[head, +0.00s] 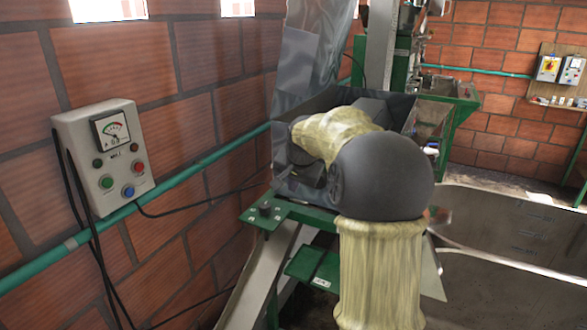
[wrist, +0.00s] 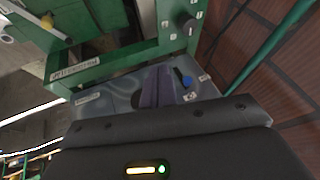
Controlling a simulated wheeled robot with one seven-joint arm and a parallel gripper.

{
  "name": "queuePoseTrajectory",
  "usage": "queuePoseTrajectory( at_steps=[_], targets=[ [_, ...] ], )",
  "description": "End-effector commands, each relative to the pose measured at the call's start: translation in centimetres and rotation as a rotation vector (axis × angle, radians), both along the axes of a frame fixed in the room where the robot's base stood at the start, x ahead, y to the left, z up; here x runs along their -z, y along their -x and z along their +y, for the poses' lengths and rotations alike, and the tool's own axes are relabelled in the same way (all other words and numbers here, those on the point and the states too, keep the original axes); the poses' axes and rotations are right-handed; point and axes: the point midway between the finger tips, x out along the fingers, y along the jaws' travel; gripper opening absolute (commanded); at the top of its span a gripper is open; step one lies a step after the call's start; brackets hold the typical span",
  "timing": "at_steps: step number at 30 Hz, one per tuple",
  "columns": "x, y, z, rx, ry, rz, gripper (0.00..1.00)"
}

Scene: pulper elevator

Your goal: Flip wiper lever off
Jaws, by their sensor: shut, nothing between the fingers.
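In the wrist view, a small blue lever-like piece (wrist: 184,79) stands on a grey metal panel (wrist: 207,89), beside small white labels. I take it for the wiper lever, but its labels are too small to read, so its setting cannot be told. My gripper (wrist: 157,70) is shut and empty, its purple-grey fingers reaching over the panel just left of the blue piece. I cannot tell whether they touch it. In the head view my dark wrist is at the grey hopper (head: 347,92), and my arm hides the blue piece and fingertips.
A black knob (wrist: 190,27) sits on the green frame (wrist: 120,60) near the panel. A grey control box (head: 105,160) with a gauge and buttons hangs on the brick wall at left. A green pipe (head: 190,171) runs along that wall, with loose cables below.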

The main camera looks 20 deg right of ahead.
Motion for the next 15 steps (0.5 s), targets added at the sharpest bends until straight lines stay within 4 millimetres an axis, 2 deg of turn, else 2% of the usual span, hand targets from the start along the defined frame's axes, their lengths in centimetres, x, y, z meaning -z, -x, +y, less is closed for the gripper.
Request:
queuePoseTrajectory(
  at_steps=[1,3,6,15],
  targets=[
    [-1.7,-1.0,-1.9,0.054,-0.019,-0.027,0.00],
    [-3.3,-1.8,-3.8,0.110,-0.041,-0.056,0.00],
    [-4.7,-2.4,-5.5,0.161,-0.063,-0.082,0.00],
    [-5.2,-2.7,-6.0,0.181,-0.072,-0.093,0.00]
  ],
)
